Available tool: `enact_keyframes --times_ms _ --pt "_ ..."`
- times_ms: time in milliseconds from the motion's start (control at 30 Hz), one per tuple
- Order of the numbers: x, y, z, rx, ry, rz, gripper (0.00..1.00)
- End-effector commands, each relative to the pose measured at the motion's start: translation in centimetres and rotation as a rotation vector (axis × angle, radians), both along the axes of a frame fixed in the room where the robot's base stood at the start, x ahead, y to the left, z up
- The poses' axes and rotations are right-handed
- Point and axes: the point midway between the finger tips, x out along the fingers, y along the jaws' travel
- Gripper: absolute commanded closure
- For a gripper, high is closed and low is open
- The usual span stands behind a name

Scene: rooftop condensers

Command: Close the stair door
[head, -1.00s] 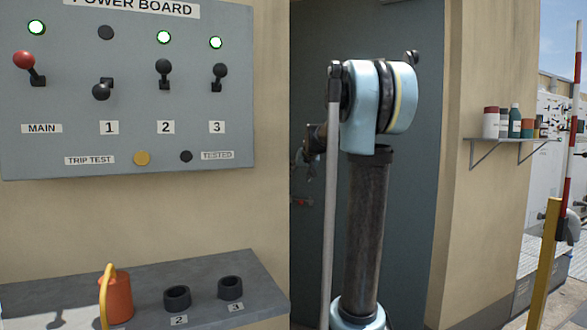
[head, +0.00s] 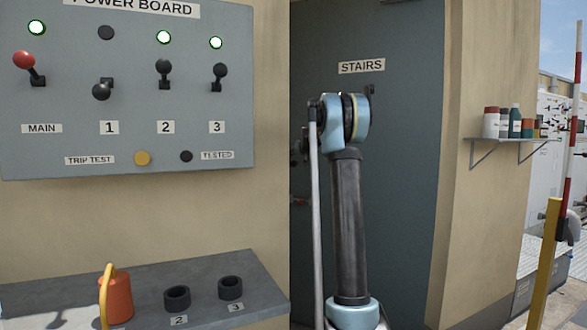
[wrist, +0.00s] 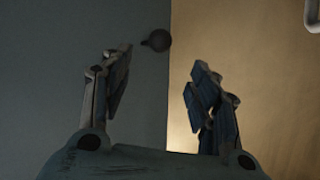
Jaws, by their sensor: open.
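The stair door (head: 405,150) is a flat grey-blue panel in the head view, right of the power board, with a white STAIRS sign (head: 361,66). Its right edge lies along the tan wall; I cannot tell if it is fully closed. In the wrist view the grey-blue door surface (wrist: 60,60) fills the left side. A dark round knob (wrist: 156,41) shows near its right edge. My gripper (wrist: 161,80) is open, its fingers spread below the knob in the picture, with nothing seen between them. In the head view my arm hides the gripper and part of the door.
A shelf of bottles (head: 510,138) juts from the wall at right. A yellow post (head: 545,260) stands farther right.

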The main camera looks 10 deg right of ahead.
Motion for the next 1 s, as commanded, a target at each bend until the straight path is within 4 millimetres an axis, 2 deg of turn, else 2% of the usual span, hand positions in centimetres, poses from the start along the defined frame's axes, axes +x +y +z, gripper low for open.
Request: enact_keyframes --times_ms 400,1000 --pt "5.2 0.4 -2.1 -0.001 0.000 0.000 0.45" --pt "12.1 1.0 -4.9 -0.001 0.000 0.000 0.45"
